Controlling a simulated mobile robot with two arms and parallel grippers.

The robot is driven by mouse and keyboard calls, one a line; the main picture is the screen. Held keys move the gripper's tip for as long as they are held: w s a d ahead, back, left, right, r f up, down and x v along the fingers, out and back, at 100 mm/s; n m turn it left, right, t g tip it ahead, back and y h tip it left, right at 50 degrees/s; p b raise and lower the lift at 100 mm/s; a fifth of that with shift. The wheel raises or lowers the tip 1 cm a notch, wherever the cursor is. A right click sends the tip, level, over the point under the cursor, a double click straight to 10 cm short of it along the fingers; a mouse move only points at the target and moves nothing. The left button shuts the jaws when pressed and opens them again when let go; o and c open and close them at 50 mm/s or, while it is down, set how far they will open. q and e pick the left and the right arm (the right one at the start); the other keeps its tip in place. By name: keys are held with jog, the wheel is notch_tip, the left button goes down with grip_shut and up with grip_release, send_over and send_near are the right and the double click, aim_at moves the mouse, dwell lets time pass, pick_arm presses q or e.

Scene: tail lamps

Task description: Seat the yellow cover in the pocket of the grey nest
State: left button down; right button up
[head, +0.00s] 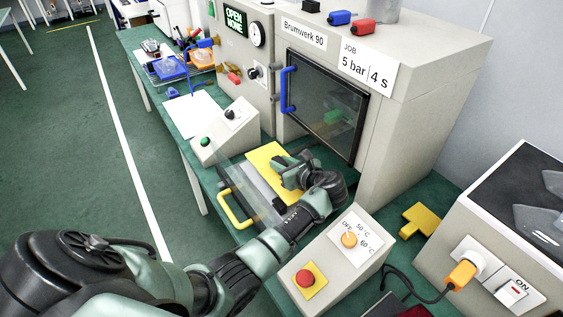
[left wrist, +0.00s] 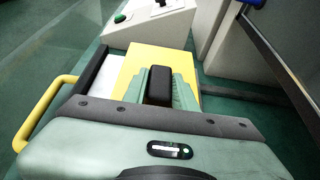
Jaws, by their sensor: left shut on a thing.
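The yellow cover (head: 264,157) is a flat bright plate below my left gripper (head: 291,173) at the sliding drawer in the head view. It also shows in the left wrist view (left wrist: 133,62), partly hidden by the gripper. The gripper is shut, with a black block between its green fingers over the cover; the exact grip is partly hidden. The grey nest (head: 249,180) appears as a pale grey surface beside the cover, towards the yellow drawer handle. Its pocket is hidden, and I cannot tell whether the cover touches it. My right gripper is not in view.
The yellow drawer handle (head: 234,215) faces the aisle. A sloped box with a green button (head: 205,142) stands to the left. A control box with a red button (head: 305,278) stands in front. The machine's dark window (head: 325,100) is behind. A yellow block (head: 421,219) lies to the right.

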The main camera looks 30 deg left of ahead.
pick_arm(q)
jog(key=shift+f, duration=0.2)
jog(key=shift+f+b, duration=0.35)
jog(key=shift+f, duration=0.8)
jog(key=shift+s, duration=0.1)
jog(key=shift+p, duration=0.4)
jog(key=shift+f, duration=0.1)
jog(key=shift+f, duration=0.1)
jog(key=shift+s, duration=0.1)
